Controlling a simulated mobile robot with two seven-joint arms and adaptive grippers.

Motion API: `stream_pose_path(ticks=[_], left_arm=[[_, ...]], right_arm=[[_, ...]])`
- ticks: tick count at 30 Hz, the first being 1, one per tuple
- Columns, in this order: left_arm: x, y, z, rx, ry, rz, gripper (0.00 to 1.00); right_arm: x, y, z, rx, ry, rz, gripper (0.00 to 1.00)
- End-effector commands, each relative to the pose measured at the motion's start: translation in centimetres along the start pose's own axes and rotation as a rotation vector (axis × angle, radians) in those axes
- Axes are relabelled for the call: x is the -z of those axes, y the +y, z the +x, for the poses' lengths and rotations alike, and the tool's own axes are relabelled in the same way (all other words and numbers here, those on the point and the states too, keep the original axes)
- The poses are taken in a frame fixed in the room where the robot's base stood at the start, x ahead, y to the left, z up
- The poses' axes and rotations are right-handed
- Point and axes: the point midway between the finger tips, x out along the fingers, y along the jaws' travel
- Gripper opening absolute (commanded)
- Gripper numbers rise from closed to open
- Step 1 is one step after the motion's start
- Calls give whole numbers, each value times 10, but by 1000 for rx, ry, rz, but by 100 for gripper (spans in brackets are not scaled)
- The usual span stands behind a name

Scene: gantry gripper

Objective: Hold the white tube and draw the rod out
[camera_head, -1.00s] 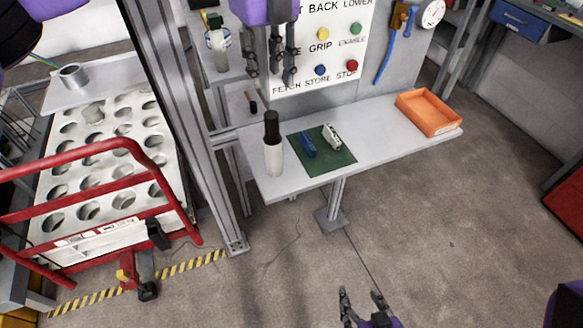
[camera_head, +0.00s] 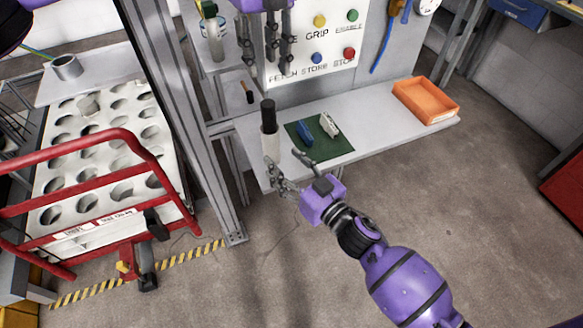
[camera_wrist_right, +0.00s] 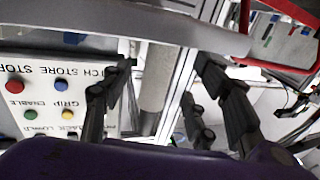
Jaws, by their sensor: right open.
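The white tube (camera_head: 270,145) stands upright near the left front of the table, with the black rod (camera_head: 268,114) sticking out of its top. My right gripper (camera_head: 284,159) is open at the table's front edge, just in front of the tube. One finger covers the tube's lower part; contact cannot be told. In the right wrist view, a pale cylinder (camera_wrist_right: 157,75), seemingly the tube, shows between the spread fingers (camera_wrist_right: 165,80). My left gripper (camera_head: 267,62) points down above and behind the rod, its fingers apart and empty.
A green mat (camera_head: 338,152) with a blue item (camera_head: 304,132) and a white item (camera_head: 328,125) lies right of the tube. An orange tray (camera_head: 426,99) sits at the table's right end. A metal post (camera_head: 180,110) rises left, beside a red-railed cart (camera_head: 110,190).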

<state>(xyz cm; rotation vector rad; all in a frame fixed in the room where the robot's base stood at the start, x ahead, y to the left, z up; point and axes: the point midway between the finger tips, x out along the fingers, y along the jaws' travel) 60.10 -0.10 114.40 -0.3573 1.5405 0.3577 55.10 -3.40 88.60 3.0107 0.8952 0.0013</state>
Motion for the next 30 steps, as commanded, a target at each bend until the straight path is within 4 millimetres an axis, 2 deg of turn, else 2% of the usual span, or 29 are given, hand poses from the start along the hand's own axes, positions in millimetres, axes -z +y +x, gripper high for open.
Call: stream_pose_path(ticks=[3,10,15,22,23,30], left_arm=[[0,0,0,0,0,0,31],[0,0,0,0,0,0,31],[0,0,0,0,0,0,31],[0,0,0,0,0,0,31],[0,0,0,0,0,0,31],[0,0,0,0,0,0,31]], right_arm=[[1,0,21,0,3,1,54],[1,0,50,-1,2,1,54],[0,0,59,-1,0,1,54],[0,0,59,-2,0,1,54],[0,0,59,-2,0,1,53],[0,0,59,-2,0,1,22]])
